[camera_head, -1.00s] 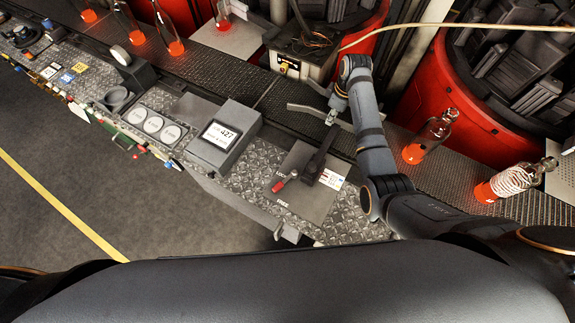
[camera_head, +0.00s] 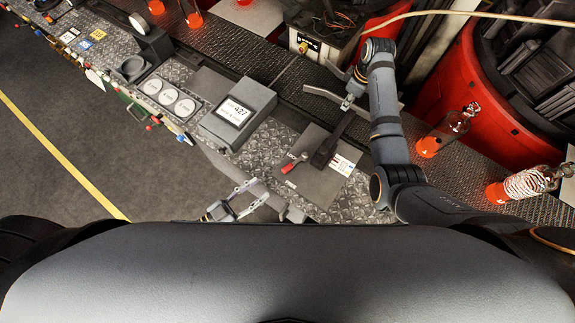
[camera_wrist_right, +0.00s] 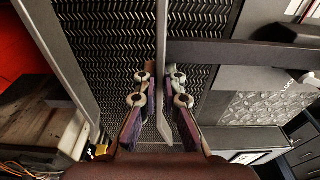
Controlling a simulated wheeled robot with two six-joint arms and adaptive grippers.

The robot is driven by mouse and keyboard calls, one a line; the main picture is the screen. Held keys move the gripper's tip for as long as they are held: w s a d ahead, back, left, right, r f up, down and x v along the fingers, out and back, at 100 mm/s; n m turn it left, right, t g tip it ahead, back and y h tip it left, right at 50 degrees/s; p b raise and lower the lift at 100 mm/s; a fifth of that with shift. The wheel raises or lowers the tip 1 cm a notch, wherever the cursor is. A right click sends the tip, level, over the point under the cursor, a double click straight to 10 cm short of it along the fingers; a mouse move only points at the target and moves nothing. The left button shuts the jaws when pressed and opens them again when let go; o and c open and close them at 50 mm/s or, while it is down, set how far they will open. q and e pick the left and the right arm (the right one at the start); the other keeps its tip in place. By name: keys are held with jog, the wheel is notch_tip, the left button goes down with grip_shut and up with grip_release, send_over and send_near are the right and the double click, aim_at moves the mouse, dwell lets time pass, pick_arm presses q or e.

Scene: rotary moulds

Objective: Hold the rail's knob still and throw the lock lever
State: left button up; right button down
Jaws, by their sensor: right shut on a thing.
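The lock lever (camera_head: 292,164) has a red grip and sits on a grey plate marked with small labels. A black arm (camera_head: 327,152) runs from that plate up toward the grey guide rail (camera_head: 322,93) over the conveyor. My right gripper (camera_head: 347,102) is at the rail near the black arm's far end. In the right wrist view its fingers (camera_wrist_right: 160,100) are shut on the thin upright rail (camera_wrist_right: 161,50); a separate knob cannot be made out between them. My left gripper (camera_head: 262,191) is open and empty, at the bench's front edge, left of and below the lock lever.
A grey display box (camera_head: 240,108) reading 427 stands left of the lever plate, with round gauges (camera_head: 170,97) beyond it. Glowing bottles (camera_head: 430,143) stand on the conveyor to the right. A red mould drum (camera_head: 470,80) is behind. The floor before the bench is clear.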

aim_at(282, 171)
pick_arm(q)
jog(key=x, duration=1.2)
grip_shut()
